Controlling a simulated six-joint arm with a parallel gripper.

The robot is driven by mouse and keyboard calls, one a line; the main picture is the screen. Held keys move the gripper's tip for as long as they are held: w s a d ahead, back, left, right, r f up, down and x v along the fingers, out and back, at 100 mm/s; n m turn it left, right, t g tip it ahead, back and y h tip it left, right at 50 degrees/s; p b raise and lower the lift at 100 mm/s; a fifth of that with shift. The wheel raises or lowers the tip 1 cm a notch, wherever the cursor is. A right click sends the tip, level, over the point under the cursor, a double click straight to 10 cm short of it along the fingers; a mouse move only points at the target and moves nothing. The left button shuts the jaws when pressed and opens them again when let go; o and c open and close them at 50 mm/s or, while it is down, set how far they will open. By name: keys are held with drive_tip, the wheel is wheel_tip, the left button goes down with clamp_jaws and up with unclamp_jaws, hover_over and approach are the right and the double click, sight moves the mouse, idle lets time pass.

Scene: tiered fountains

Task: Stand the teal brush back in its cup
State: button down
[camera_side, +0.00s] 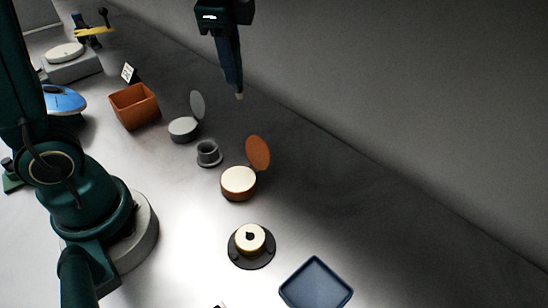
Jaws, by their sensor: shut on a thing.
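My gripper (235,84) hangs at the top middle, well above the table, pointing down and slightly tilted. Its dark fingers look closed together. A small pale tip of the brush (239,96) shows just below them; the rest of the brush is hard to tell from the dark fingers. A small grey cup (208,148) with a wide foot stands upright on the table, below and a little left of my gripper in the picture. Its dark opening faces up and looks empty. The brush tip is clear of the cup.
A grey round box (183,128) and a brown round box (238,184), both with raised lids, flank the cup. An orange bin (135,107) stands left. A black disc with a cream hub (250,242) and a blue tray (317,284) lie in front. The right side is clear.

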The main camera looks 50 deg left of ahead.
drive_tip(key=shift+s+d+f, duration=0.1)
drive_tip(key=shift+d+f, duration=0.05)
drive_tip(key=s+a+f+n+g+h, duration=0.2)
drive_tip(key=s+a+f+n, duration=0.2)
drive_tip(key=s+a+n, duration=0.1)
drive_tip(key=shift+a+n+g+h, duration=0.2)
drive_tip(key=shift+n+g+h, duration=0.1)
drive_tip(key=shift+n, duration=0.2)
drive_tip(key=shift+f, duration=0.1)
drive_tip(key=shift+f, duration=1.9)
drive_tip(key=shift+f, duration=1.95)
drive_tip(key=c, duration=0.6)
unclamp_jaws()
